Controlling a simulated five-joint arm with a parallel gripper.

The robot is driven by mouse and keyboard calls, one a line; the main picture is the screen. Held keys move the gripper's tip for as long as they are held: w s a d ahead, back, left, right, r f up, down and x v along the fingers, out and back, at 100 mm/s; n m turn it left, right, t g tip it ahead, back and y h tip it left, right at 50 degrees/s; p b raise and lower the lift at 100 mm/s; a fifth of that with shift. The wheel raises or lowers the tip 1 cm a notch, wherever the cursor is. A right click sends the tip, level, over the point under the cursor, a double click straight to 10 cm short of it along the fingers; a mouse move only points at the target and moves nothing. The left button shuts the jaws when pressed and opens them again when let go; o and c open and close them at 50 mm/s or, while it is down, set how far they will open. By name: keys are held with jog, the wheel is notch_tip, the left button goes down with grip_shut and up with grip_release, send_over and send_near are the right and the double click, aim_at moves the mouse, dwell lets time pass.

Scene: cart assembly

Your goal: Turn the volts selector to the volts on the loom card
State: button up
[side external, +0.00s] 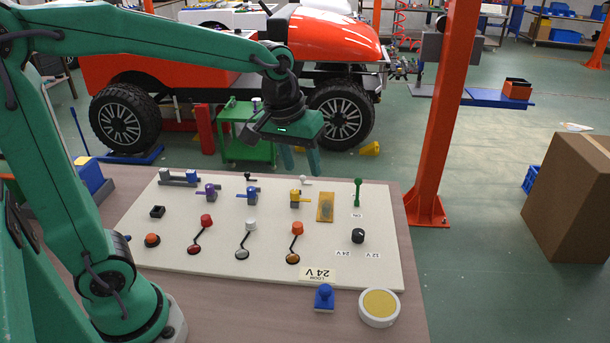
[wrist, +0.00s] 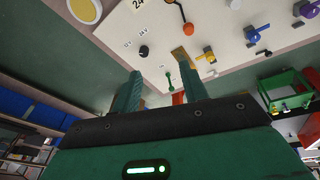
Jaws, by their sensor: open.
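The volts selector is a black knob (side external: 358,236) at the right of the pale panel (side external: 225,263). Labels 24 V (side external: 342,254) and 12 V (side external: 373,256) lie below it, upside down in the side view. Which one the knob points to is too small to tell. The loom card (side external: 318,275) reads 24 V, upside down, at the panel's front edge. My gripper (side external: 300,164) is open and empty, above the panel's far side and apart from the knob. In the wrist view, the knob (wrist: 143,51) shows beyond my fingertips (wrist: 160,68).
A green upright lever (side external: 357,192) and a yellowish plate (side external: 325,207) stand behind the knob. Colored levers (side external: 297,230) and switches (side external: 252,193) fill the panel's left and middle. A blue stamp (side external: 324,298) and round pad (side external: 379,307) sit in front. An orange post (side external: 446,110) rises behind.

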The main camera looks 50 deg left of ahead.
jog(key=w+d+f+n+g, duration=0.2)
jog(key=w+f, duration=0.3)
jog(key=w, duration=0.3)
jog(key=n+g, duration=0.1)
jog(key=n, duration=0.2)
send_over(359, 232)
notch_tip(359, 232, down, 9)
jog(key=shift+r, duration=0.2)
jog(key=shift+f, duration=0.15)
jog(key=shift+f, duration=4.25)
jog(key=c, duration=0.6)
